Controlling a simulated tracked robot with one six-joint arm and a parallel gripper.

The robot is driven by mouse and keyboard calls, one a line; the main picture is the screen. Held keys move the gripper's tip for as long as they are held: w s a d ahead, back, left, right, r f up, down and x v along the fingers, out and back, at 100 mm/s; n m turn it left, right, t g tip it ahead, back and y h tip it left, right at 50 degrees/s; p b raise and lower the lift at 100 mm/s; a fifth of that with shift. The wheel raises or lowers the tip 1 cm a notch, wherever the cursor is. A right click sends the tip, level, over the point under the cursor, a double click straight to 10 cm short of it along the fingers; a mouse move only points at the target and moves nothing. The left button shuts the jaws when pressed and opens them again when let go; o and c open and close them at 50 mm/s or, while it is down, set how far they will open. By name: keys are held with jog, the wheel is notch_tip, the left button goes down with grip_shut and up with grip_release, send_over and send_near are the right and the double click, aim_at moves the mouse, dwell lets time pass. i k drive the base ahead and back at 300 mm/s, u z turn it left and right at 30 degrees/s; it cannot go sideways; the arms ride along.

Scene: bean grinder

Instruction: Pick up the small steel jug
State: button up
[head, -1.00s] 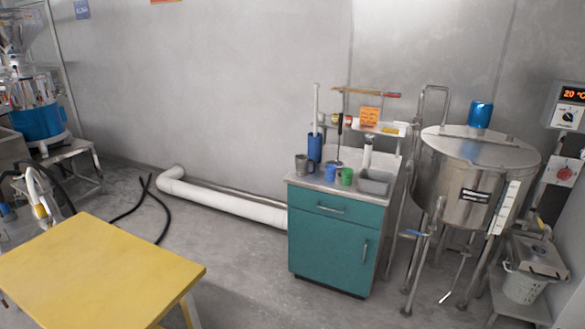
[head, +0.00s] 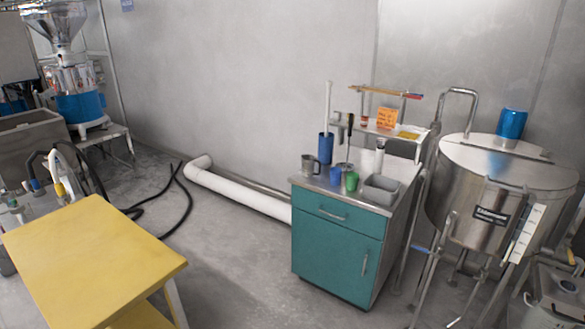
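The small steel jug (head: 308,165) stands upright on the left front part of the top of a teal cabinet (head: 336,245). It is grey metal, with what looks like a handle on its right side. A tall blue container (head: 325,148) stands just behind it to the right. A blue cup (head: 336,176) and a green cup (head: 351,182) stand to its right, apart from it. My gripper is not in this view.
A grey bin (head: 381,190) sits at the cabinet's right front. A large steel tank (head: 500,185) stands right of the cabinet. A yellow table (head: 95,255) is at the lower left. A white pipe (head: 240,193) and black hoses (head: 183,205) lie on the floor. Open floor (head: 235,260) lies between table and cabinet.

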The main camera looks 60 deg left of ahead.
aim_at(311, 167)
jog(key=u, duration=0.3)
jog(key=i, duration=0.8)
jog(key=u, duration=0.7)
jog(key=i, duration=0.7)
jog(key=u, duration=0.75)
jog(key=i, duration=0.55)
jog(key=u, duration=0.8)
jog(key=i, duration=0.5)
jog(key=u, duration=0.8)
jog(key=i, duration=0.6)
jog(key=u, duration=0.6)
jog(key=i, duration=0.65)
jog(key=u, duration=0.3)
